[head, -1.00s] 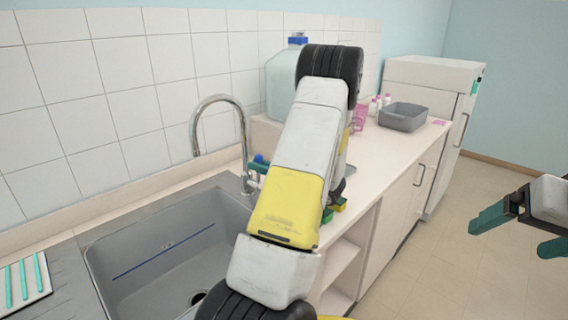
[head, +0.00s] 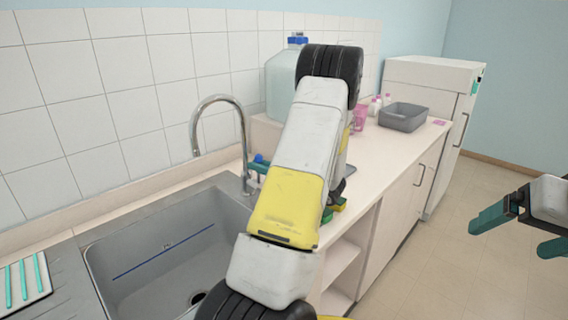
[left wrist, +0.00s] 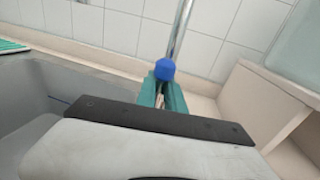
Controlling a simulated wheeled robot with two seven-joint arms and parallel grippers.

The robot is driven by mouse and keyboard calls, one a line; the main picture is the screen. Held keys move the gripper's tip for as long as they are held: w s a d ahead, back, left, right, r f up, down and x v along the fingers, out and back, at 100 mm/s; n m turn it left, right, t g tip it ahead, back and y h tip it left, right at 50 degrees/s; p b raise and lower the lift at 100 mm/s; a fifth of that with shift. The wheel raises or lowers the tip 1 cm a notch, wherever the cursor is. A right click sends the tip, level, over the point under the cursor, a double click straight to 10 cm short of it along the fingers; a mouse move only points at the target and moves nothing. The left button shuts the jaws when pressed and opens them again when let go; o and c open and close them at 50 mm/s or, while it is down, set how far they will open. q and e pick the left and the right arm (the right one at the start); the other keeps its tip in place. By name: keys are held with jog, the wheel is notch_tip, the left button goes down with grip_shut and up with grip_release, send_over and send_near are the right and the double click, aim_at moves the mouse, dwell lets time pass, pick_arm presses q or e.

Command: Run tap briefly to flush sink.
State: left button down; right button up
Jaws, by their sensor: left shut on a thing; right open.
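The chrome tap (head: 243,130) stands at the sink's back right corner, its spout arching over the basin. No water stream shows under the spout. A blue knob (head: 259,158) sits low beside the tap's post. In the left wrist view the blue knob (left wrist: 165,69) is between the teal fingertips of my left gripper (left wrist: 163,84), which is shut on it. In the head view my left arm hides most of this gripper (head: 257,167). The grey sink (head: 165,250) has a dark drain and a blue line on its wall. My right gripper (head: 507,238) is open and empty, over the floor at far right.
A large bottle with a blue cap (head: 280,85) stands on a raised ledge behind my left arm. A grey tub (head: 403,117) and pink items (head: 360,118) are further along the counter. A rack with teal strips (head: 22,283) lies left of the sink.

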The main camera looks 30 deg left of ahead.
pick_arm(q)
jog(key=shift+w+r, duration=0.15)
jog(key=shift+r, duration=0.2)
jog(key=w+m, duration=0.2)
jog(key=m, duration=0.1)
jog(key=shift+d+f+y, duration=0.1)
jog(key=shift+d+y, duration=0.1)
jog(key=shift+y, duration=0.2)
jog(key=c, duration=1.5)
grip_release()
jog(key=shift+o, duration=0.2)
jog(key=shift+f, duration=0.15)
jog(key=shift+d, duration=0.1)
